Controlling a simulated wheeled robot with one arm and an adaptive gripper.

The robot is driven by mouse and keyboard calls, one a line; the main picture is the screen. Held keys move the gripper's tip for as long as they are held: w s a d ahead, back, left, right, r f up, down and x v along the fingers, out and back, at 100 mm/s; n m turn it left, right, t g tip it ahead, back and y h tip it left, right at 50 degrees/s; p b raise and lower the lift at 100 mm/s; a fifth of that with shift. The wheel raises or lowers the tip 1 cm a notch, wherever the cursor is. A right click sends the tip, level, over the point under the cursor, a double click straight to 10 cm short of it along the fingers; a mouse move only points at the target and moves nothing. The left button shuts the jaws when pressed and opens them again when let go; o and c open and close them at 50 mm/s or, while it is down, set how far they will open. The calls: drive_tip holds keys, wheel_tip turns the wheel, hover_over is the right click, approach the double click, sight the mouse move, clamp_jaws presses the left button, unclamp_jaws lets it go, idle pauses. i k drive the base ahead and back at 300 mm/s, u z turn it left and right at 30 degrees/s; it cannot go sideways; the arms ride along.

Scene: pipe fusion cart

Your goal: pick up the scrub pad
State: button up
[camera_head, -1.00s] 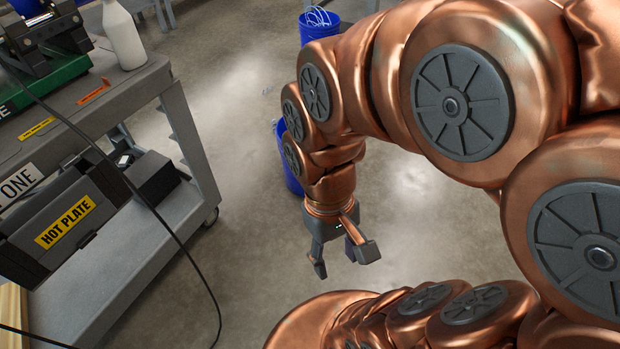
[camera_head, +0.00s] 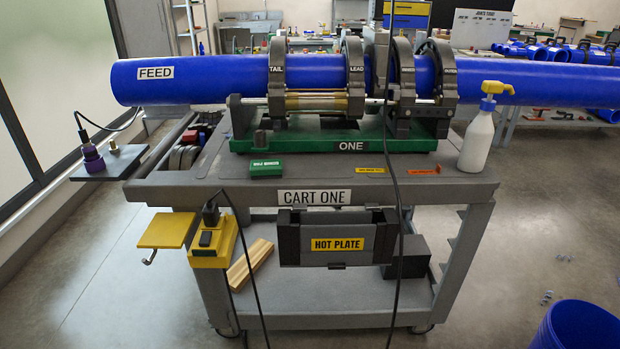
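The scrub pad (camera_head: 265,169) looks like a small flat green block with a small label, too small to read surely. My gripper and arm are not in this view.
A long blue pipe (camera_head: 190,78) runs through the clamps above the cart top. A white spray bottle (camera_head: 477,139) stands at the right corner. Black cables hang down the cart's front. A hot plate holder (camera_head: 337,244) hangs below. A blue bin (camera_head: 580,325) stands at lower right.

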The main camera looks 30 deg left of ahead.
sight(260, 169)
drive_tip(key=u, duration=0.65)
drive_tip(key=i, duration=1.3)
drive_tip(key=u, duration=2.8)
